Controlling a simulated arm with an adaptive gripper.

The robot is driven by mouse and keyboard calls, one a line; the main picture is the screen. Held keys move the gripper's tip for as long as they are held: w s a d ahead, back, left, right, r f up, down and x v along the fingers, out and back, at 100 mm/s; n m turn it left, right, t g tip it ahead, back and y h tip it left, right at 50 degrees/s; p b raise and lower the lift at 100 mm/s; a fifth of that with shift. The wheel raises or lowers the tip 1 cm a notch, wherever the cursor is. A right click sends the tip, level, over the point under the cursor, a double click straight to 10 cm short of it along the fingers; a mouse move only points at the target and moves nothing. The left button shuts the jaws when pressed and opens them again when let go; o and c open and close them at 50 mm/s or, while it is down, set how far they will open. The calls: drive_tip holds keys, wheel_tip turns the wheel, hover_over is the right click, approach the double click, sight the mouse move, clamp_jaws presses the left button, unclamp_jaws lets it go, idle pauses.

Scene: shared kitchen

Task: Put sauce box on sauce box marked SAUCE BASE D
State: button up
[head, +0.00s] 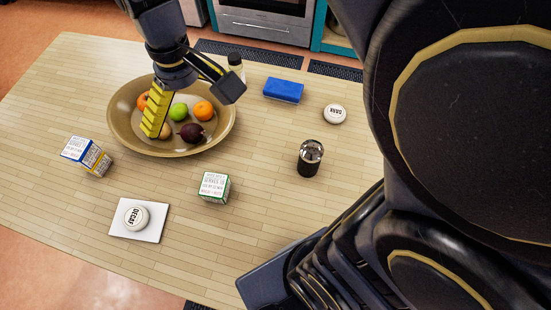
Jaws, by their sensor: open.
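A small white carton with green edges (214,187) stands on the table in front of the bowl, with printed text on its top. At the left are a white carton face with blue edges (76,148) and a yellow-edged part (97,161) against it; I cannot tell whether these are one box or two, touching. The print is too small to tell which is SAUCE BASE D. My gripper (190,115) is open with its fingers spread above the fruit bowl, holding nothing, apart from the cartons.
A wide tan bowl (122,126) holds several fruits. A white DECAF lid (136,216) lies on a white square (152,232). A blue block (283,90), a white DARK lid (334,113), a dark shaker (309,160) and a bottle (236,65) stand around. My arm covers the right side.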

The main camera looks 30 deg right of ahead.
drive_tip(key=s+d+m+g, duration=0.1)
drive_tip(key=s+d+m, duration=0.2)
drive_tip(key=s, duration=1.2)
drive_tip(key=d, duration=0.2)
drive_tip(key=shift+s+d+f, duration=0.25)
drive_tip(key=shift+s+d, duration=0.05)
drive_tip(key=shift+d, duration=0.05)
